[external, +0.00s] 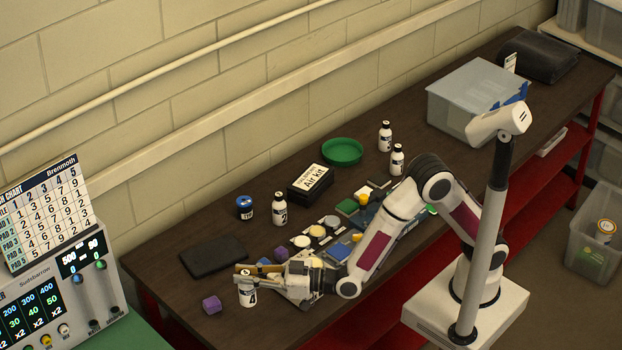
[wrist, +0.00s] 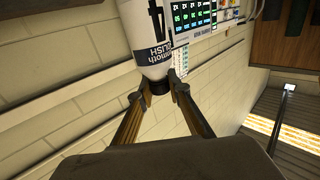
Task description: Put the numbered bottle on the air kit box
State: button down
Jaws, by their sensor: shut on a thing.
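My gripper (external: 247,271) is low over the near left part of the table, shut on a white bottle (external: 248,293). In the wrist view the fingertips (wrist: 157,90) pinch the dark neck or cap of this bottle (wrist: 146,45), whose label shows a large 4 and the word "polish". The bottle looks upright in the external view; I cannot tell whether its base touches the table. The air kit box (external: 311,183), black with a white "Air kit" label on top, stands farther back, apart from my gripper. Its top looks clear.
Other white bottles stand by the box (external: 280,209) and at the back (external: 385,137), (external: 397,160). A blue-lidded tin (external: 245,207), a green bowl (external: 342,152), a black mat (external: 213,256), purple cubes (external: 212,304) and several pads (external: 317,231) surround the path. A grey bin (external: 463,104) stands far right.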

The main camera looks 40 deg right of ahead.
jog(key=shift+w, duration=0.1)
jog(key=w+d+r+m+t+h, duration=0.2)
jog(key=w+d+m+h, duration=0.15)
jog(key=w+d, duration=0.8)
jog(key=w+d+r+m+t+h, duration=0.2)
jog(key=w+d+h, duration=0.2)
jog(key=w+d, duration=0.8)
jog(key=w+d+r+m+h, duration=0.1)
jog(key=w+d+h, duration=0.1)
jog(key=d, duration=1.3)
jog(key=w+d+r+m+h, duration=0.1)
jog(key=w+d, duration=0.3)
jog(key=d, duration=1.1)
jog(key=shift+w+d+r+h, duration=0.15)
jog(key=shift+d+r+h, duration=0.1)
jog(key=shift+h, duration=0.3)
jog(key=shift+m, duration=0.25)
jog(key=shift+f, duration=0.2)
jog(key=shift+f, duration=3)
